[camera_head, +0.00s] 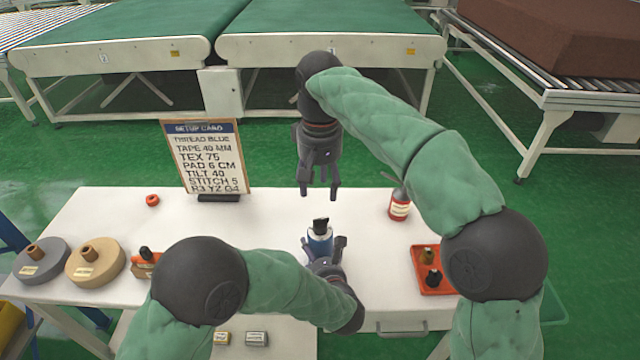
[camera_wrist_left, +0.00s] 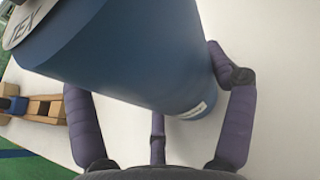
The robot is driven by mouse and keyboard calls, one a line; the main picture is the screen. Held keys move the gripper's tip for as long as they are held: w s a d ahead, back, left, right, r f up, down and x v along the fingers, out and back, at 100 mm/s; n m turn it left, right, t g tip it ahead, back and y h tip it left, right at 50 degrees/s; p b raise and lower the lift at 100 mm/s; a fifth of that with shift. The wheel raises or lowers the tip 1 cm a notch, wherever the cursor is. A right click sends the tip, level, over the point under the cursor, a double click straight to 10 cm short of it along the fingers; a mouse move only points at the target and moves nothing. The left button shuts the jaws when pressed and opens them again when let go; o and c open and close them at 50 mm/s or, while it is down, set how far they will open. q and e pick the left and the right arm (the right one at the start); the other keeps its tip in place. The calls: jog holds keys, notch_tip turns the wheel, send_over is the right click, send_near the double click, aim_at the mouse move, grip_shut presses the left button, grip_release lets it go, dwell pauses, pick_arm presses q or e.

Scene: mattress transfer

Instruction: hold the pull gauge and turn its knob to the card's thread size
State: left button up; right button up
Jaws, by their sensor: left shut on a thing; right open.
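The pull gauge (camera_head: 320,243) is a blue cylinder with a black knob (camera_head: 321,224) on top, standing near the middle of the white table. My left gripper (camera_head: 325,252) is shut around its body from the front. In the left wrist view the blue body (camera_wrist_left: 140,50) fills the middle, with "TEX" lettering on its grey upper rim. My right gripper (camera_head: 319,190) is open and empty, pointing down above the knob and apart from it. The setup card (camera_head: 205,160) stands upright at the back left and reads "TEX 75" among other lines. The knob's setting cannot be read.
The table between card and gauge is clear.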

pick_arm(q)
jog(key=shift+r, duration=0.1)
jog(key=o, duration=1.6)
jog(key=shift+c, duration=0.2)
jog(key=shift+s, duration=0.1)
